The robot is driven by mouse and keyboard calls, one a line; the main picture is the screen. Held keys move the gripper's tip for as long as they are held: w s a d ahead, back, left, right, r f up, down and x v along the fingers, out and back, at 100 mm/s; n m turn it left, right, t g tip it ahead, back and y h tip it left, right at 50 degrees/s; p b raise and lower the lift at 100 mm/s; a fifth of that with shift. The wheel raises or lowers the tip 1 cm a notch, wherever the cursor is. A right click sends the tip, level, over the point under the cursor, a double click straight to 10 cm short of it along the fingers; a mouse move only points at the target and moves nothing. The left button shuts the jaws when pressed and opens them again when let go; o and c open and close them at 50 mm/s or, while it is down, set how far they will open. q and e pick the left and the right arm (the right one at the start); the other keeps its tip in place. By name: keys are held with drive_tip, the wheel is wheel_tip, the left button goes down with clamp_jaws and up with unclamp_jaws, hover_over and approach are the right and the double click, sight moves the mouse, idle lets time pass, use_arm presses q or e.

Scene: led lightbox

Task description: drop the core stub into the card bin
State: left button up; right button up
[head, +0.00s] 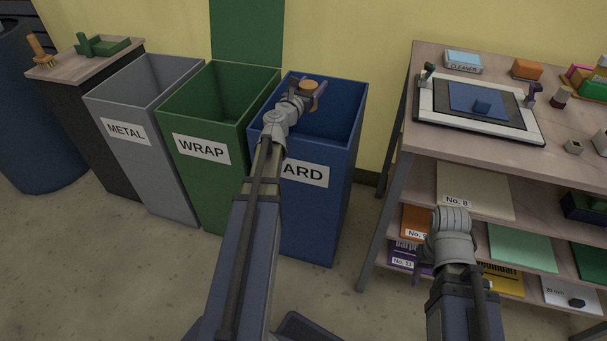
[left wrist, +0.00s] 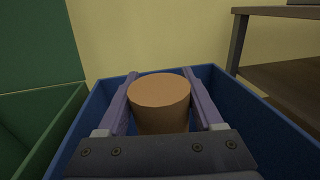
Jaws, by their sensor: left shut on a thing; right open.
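The core stub (head: 311,86) is a short tan cylinder. My left gripper (head: 303,95) is shut on it, over the open top of the blue card bin (head: 345,100). In the left wrist view the core stub (left wrist: 160,95) sits upright between the two purple-grey fingers, with the blue bin walls (left wrist: 225,90) around and below it. The bin's label is partly covered by my left arm and reads "ARD". The bin's floor is hidden.
A green WRAP bin (head: 188,110) and a grey METAL bin (head: 110,97) stand left of the card bin. A shelf unit (head: 440,137) with a framed panel (head: 425,105) on top stands to the right. A yellow wall is behind.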

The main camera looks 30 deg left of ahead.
use_arm(q)
drive_tip(key=shift+f+b, duration=0.5)
drive_tip(key=shift+f, duration=0.45)
use_arm(e)
drive_tip(key=shift+f, duration=0.95)
use_arm(q)
drive_tip(key=o, duration=1.4)
drive_tip(key=shift+r, duration=0.2)
use_arm(e)
drive_tip(key=shift+r, duration=0.15)
use_arm(q)
wheel_tip(320, 180, up, 10)
drive_tip(key=p, duration=1)
drive_tip(key=shift+f, duration=0.1)
use_arm(e)
wheel_tip(320, 180, up, 10)
use_arm(q)
drive_tip(key=shift+f, duration=0.1)
use_arm(e)
drive_tip(key=shift+s, duration=0.1)
